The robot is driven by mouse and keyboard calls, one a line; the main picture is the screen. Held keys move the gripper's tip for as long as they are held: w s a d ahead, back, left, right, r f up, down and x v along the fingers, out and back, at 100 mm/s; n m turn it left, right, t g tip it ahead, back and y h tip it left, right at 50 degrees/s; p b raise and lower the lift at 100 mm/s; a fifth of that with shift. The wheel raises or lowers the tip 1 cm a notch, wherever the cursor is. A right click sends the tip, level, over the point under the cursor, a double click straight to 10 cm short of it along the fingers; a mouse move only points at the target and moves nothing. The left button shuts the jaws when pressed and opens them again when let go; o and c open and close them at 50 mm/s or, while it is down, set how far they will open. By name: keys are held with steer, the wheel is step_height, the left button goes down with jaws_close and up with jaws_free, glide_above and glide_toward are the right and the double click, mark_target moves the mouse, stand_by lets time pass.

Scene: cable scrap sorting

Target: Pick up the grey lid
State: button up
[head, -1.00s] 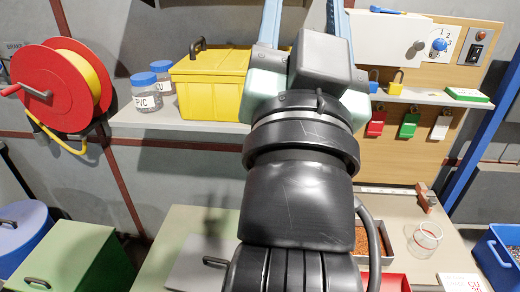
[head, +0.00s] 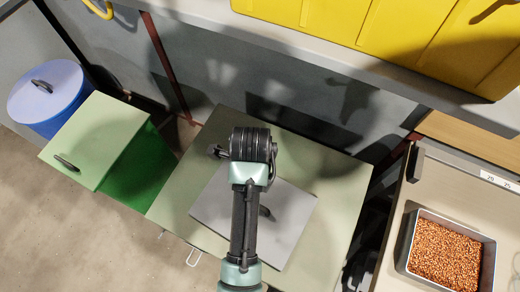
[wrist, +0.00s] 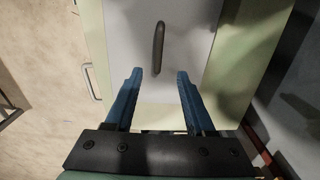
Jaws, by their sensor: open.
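The grey lid (head: 289,224) is a flat square plate lying on top of a pale green cabinet (head: 190,160). It has a dark bar handle (head: 265,211), partly hidden by my arm in the head view. In the wrist view the lid (wrist: 190,30) fills the upper middle, with its handle (wrist: 158,47) upright in the picture. My gripper (wrist: 158,72) is open and empty, its two blue fingers apart. The handle's lower end shows between the fingertips, and the gripper appears to be above the lid; the exact height is unclear. The fingers are hidden in the head view.
A green box with a pale lid (head: 95,140) and a blue bin (head: 45,95) stand at left. A tray of copper granules (head: 445,252) sits on a bench at right. A shelf with a yellow box (head: 390,35) overhangs the back.

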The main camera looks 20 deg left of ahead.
step_height(320, 180, down, 12)
steer(key=b, duration=0.2)
steer(key=shift+s+a+f+b, duration=0.1)
steer(key=shift+s+f+b, duration=0.1)
steer(key=shift+b, duration=0.1)
jaws_close()
steer(key=shift+w+r, duration=0.1)
stand_by(1.3)
